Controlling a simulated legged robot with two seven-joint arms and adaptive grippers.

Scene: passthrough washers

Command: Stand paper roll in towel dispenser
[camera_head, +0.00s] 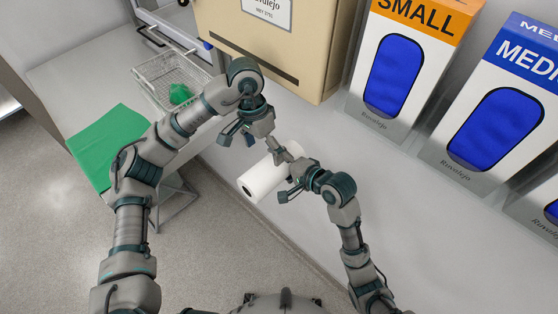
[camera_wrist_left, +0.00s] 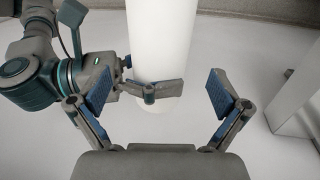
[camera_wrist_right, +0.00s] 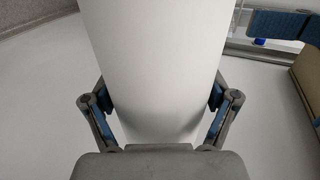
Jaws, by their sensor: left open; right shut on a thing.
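The white paper roll (camera_head: 262,180) is held in the air, tilted, in front of the counter. My right gripper (camera_head: 291,176) is shut on it, with a finger on each side in the right wrist view (camera_wrist_right: 160,100); its fingertips are partly hidden there by the roll (camera_wrist_right: 155,60). My left gripper (camera_head: 251,142) is open and empty just above and left of the roll. In the left wrist view the roll (camera_wrist_left: 162,40) and right fingers show beyond the open left fingers (camera_wrist_left: 158,90). A tan box with a dark slot (camera_head: 280,45), apparently the towel dispenser, stands behind.
A wire basket (camera_head: 165,75) with a green item (camera_head: 180,94) sits at the upper left. A green panel (camera_head: 110,145) lies left of my left arm. SMALL (camera_head: 395,75) and MEDIUM (camera_head: 495,125) glove boxes stand right of the tan box. The grey floor is free at lower left.

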